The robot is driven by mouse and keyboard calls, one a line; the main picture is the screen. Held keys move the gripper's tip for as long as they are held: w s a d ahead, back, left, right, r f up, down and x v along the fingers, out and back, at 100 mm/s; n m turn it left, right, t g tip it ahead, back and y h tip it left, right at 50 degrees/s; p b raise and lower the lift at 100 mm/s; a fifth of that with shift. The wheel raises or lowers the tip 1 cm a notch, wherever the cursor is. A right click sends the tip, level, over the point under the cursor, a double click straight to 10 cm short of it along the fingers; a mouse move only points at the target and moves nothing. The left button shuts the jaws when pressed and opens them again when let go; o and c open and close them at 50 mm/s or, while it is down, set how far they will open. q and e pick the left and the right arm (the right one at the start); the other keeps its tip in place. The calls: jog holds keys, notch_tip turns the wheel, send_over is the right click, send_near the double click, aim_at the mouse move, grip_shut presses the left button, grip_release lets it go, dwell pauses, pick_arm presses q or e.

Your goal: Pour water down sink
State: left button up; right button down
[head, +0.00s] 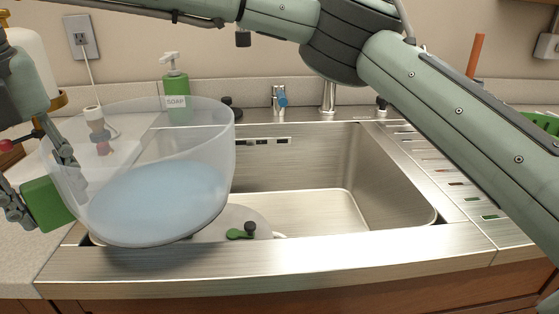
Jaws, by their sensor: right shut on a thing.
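A large clear bowl (215,150) with pale blue water (155,200) in it is in the left half of the head view, in front of the left part of the steel sink (390,180). My right gripper (58,185) is at the bowl's left side and is shut on its wall. One finger shows through or behind the clear wall and a green pad lies outside it. The water stays inside the bowl. The bowl hides the sink's left end, and I cannot tell its exact height over the rim. My left gripper is not in view.
A faucet (328,95) stands behind the sink, with a blue-marked tap (281,101) beside it. A green soap bottle (176,90) stands behind the bowl. A green-handled item (240,233) is in the sink's front left. The sink's right half is clear.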

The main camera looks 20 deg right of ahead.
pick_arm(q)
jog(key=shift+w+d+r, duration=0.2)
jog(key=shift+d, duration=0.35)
pick_arm(e)
jog(key=shift+s+f, duration=0.1)
jog(key=shift+f, duration=0.1)
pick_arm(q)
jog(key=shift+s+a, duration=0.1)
pick_arm(e)
jog(key=shift+r, duration=0.15)
